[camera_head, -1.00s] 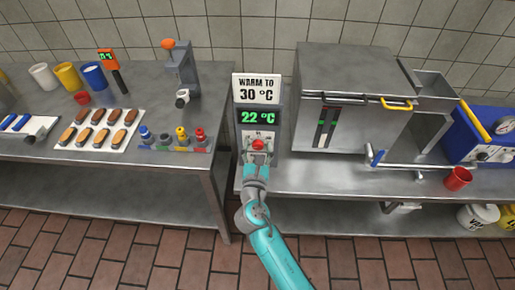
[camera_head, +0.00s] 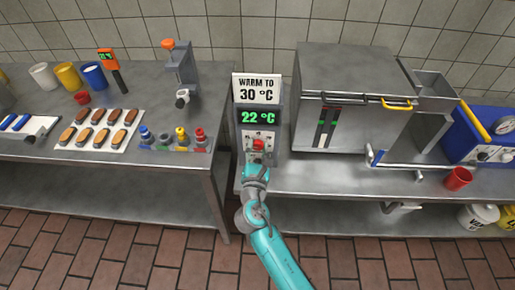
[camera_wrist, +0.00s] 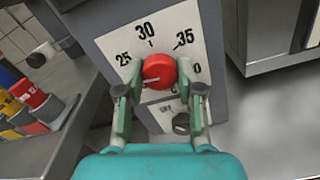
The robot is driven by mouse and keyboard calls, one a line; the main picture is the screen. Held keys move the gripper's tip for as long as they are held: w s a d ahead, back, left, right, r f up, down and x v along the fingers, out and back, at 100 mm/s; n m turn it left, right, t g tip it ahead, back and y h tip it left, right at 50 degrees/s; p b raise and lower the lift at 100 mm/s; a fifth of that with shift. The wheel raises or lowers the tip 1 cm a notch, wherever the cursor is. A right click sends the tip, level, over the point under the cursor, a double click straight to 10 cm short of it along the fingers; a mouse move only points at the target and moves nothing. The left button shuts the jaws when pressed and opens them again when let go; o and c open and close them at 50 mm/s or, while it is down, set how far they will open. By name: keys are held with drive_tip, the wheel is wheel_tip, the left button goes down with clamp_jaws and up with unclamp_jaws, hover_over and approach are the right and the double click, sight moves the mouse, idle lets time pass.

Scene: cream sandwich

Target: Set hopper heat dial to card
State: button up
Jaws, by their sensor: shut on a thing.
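The hopper control box (camera_head: 270,134) stands at the front of the right bench. Its card (camera_head: 257,89) reads WARM TO 30 °C, and its green display (camera_head: 260,117) reads 22 °C. The red heat dial (camera_wrist: 159,71) sits on a white scale (camera_wrist: 112,45) marked 25, 30 and 35, with a further number partly hidden. A pale mark shows low on the dial's left side. My gripper (camera_wrist: 160,97) has one finger on each side of the dial and is shut on it. In the head view my gripper (camera_head: 257,158) is small against the box front.
A small dark knob (camera_wrist: 181,124) marked OFF sits below the dial, between my fingers. The steel hopper machine (camera_head: 345,95) stands close to the right of the box. A red cup (camera_head: 458,179) stands far right.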

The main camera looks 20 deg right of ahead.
drive_tip(key=m, duration=0.4)
drive_tip(key=shift+m, duration=0.3)
drive_tip(key=m, duration=0.3)
drive_tip(key=shift+m, duration=0.4)
drive_tip(key=m, duration=0.4)
drive_tip(key=shift+m, duration=1.9)
drive_tip(key=o, duration=1.2)
drive_tip(key=shift+c, duration=0.2)
drive_tip(key=shift+s, duration=0.1)
